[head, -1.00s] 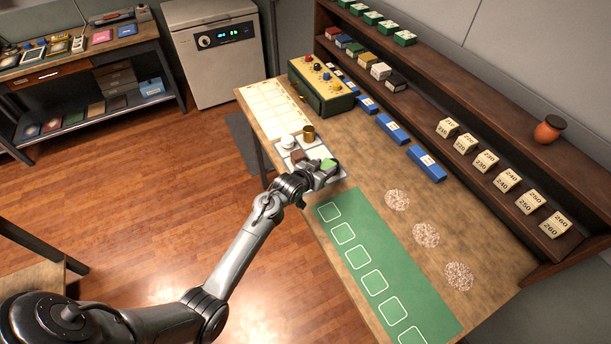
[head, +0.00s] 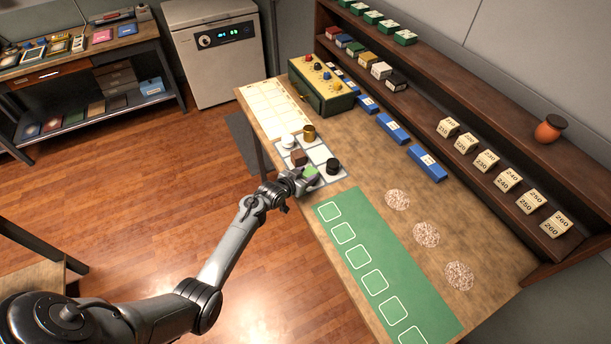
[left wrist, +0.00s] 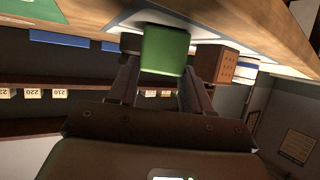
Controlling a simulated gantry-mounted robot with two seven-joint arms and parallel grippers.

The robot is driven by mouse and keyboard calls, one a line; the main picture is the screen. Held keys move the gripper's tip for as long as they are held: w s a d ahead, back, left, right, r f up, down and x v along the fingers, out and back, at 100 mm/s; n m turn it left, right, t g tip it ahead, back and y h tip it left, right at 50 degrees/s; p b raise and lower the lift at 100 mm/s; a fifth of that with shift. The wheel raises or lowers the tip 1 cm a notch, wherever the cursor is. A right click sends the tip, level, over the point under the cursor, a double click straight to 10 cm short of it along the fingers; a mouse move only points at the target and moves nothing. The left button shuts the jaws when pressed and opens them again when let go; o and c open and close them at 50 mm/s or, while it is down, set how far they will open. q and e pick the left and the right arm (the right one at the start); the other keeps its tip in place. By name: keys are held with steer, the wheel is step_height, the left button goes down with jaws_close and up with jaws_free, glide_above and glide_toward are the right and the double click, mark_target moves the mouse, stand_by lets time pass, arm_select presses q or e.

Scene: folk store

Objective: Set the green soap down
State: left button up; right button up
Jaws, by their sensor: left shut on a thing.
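The green soap (head: 311,171) is between the fingers of my left gripper (head: 305,177) at the near edge of a pale tray (head: 316,153) on the workbench. In the left wrist view the green soap (left wrist: 165,50) is a green block between the two fingers of the left gripper (left wrist: 158,80), which are shut on it. It appears close to the tray surface; I cannot tell whether it touches. My right gripper is in no view.
A green mat (head: 345,215) with white outlined squares lies to the right. Shelves (head: 460,110) stand along the back.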

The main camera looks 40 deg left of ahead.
arm_select(q)
steer(key=shift+f, duration=0.15)
steer(key=o, duration=1.2)
steer(key=shift+o, duration=0.2)
